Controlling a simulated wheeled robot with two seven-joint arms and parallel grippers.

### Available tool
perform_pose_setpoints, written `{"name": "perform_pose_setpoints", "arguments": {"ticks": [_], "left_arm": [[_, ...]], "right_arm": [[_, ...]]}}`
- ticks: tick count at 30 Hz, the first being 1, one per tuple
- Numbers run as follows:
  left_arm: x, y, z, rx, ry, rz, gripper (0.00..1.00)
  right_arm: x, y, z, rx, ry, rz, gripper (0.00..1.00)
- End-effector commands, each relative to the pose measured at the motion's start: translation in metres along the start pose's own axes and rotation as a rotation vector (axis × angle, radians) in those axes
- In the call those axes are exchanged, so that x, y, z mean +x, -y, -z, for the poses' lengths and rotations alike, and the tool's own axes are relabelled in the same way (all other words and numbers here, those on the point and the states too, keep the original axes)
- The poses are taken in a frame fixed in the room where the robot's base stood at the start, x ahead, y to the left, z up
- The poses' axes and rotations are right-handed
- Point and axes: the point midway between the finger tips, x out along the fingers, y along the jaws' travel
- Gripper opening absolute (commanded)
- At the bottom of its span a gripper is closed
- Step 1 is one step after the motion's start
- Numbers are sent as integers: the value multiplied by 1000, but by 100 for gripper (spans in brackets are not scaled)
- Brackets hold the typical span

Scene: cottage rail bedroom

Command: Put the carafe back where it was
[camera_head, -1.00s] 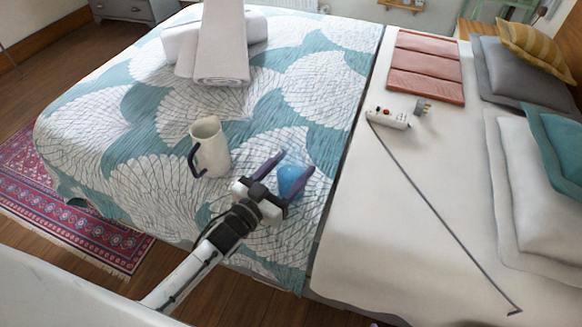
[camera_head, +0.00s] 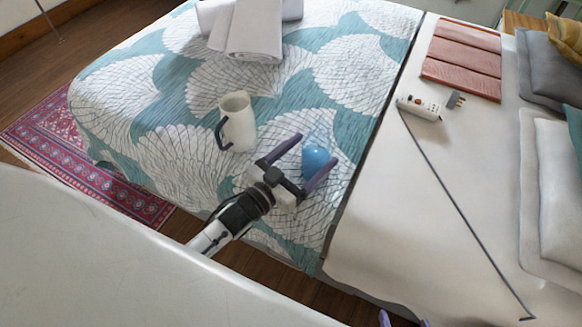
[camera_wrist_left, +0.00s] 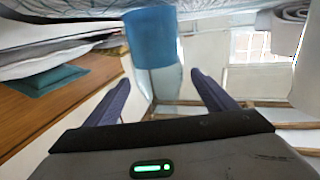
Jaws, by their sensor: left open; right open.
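A clear glass carafe with blue contents (camera_head: 315,158) is over the patterned bed cover, near the bed's right edge. It also shows in the left wrist view (camera_wrist_left: 152,40), where the picture is upside down. My left gripper (camera_head: 309,159) is open, with one purple finger on each side of the carafe; I cannot tell whether they touch it. The fingers also show in the left wrist view (camera_wrist_left: 160,80). My right gripper (camera_head: 404,320) shows only its purple fingertips at the bottom edge; they are apart, with nothing visible between them.
A cream jug with a dark handle (camera_head: 238,122) stands left of the carafe. Rolled towels (camera_head: 255,32) lie farther back. On the white bed (camera_head: 390,235) at right are a power strip (camera_head: 420,107), its cord, a plug, a folded pink item (camera_head: 462,60) and pillows.

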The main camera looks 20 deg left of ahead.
Motion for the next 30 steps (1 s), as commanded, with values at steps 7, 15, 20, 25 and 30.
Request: {"name": "perform_pose_setpoints", "arguments": {"ticks": [7, 15, 20, 25, 30], "left_arm": [[-57, 0, -1, 0, 2, 0, 78], [-92, 0, 0, 0, 1, 1, 78], [-111, -6, -28, -20, 128, 47, 78], [-163, -33, -95, -68, 463, 106, 78], [-214, -65, -134, -106, 720, 90, 78]], "right_arm": [[-1, 0, 0, 0, 1, 0, 66], [0, 0, -1, 0, 2, 0, 66], [0, 0, -1, 0, 2, 0, 66], [0, 0, -1, 1, 3, 0, 66], [0, 0, -2, 1, 4, 0, 66]]}}
